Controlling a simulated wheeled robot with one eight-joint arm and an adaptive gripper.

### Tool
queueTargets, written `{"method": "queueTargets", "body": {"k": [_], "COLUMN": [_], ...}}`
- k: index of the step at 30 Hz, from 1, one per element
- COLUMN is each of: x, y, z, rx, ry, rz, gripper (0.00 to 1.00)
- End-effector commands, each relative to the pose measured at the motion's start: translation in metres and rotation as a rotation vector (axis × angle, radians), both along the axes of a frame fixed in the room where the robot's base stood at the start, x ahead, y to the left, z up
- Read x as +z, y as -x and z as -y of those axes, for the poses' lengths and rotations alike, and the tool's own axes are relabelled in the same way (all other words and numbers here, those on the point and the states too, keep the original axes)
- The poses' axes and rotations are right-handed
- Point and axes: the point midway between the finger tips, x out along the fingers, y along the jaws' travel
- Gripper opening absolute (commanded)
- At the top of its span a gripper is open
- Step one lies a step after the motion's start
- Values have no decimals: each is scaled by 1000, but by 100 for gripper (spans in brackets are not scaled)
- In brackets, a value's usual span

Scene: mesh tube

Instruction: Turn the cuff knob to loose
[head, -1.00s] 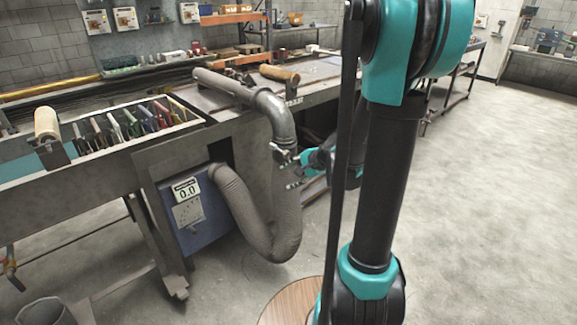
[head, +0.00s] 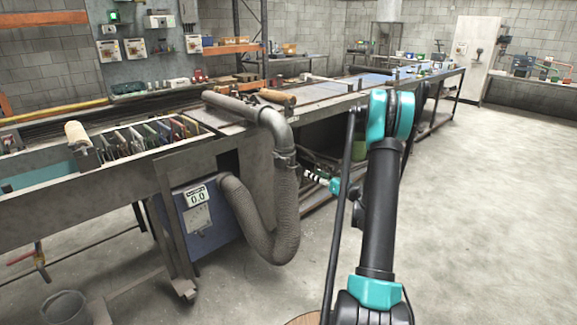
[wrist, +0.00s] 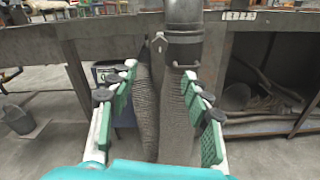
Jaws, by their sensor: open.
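The grey mesh hose (head: 284,205) hangs in a U from a metal elbow pipe at the bench edge; it also shows in the wrist view (wrist: 178,115). A metal cuff (head: 285,158) joins hose and pipe. In the wrist view the cuff (wrist: 184,38) is at the top centre, with a small grey tab or knob (wrist: 159,42) at its left; its setting cannot be read. My gripper (head: 312,179) is just right of the hose in the head view. In the wrist view my gripper (wrist: 159,73) is open and empty, its green-padded fingers either side of the hose, below the cuff.
A blue box (head: 205,222) with a display reading 0.0 sits under the bench, left of the hose. Bench legs and a shelf (wrist: 265,120) stand behind. A bucket (head: 64,306) is on the floor at left. The floor at right is clear.

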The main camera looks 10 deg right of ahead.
Motion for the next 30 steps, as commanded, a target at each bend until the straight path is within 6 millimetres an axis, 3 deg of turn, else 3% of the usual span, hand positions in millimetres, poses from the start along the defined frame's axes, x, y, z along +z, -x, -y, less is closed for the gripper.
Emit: {"method": "queueTargets", "body": {"k": [5,21,30], "x": [0,0,0], "y": [-14,-99,-133], "z": [-11,-73,-97], "rx": [2,3,2], "ry": [-3,0,0], "rz": [-1,0,0], "gripper": [49,49,49]}}
